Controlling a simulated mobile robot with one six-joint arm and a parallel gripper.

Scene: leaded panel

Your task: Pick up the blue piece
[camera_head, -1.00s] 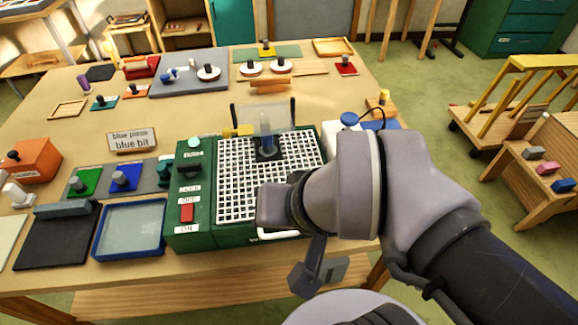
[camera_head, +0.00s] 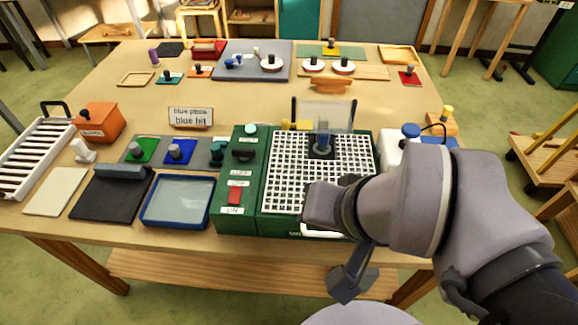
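A sign (camera_head: 190,117) behind reads "blue piece blue bit". My gripper (camera_head: 350,278) hangs below my wrist at the table's front edge, low and to the right of the blue piece, well apart from it. Only a dark grey part of it shows; my wrist hides the rest, so its opening cannot be made out.
A green machine (camera_head: 240,212) with a white grid stands between my arm and the blue piece. A blue-rimmed tray (camera_head: 148,215) and a black pad (camera_head: 107,200) lie in front of the pieces. An orange box (camera_head: 100,122) and a white rack (camera_head: 35,155) are at left.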

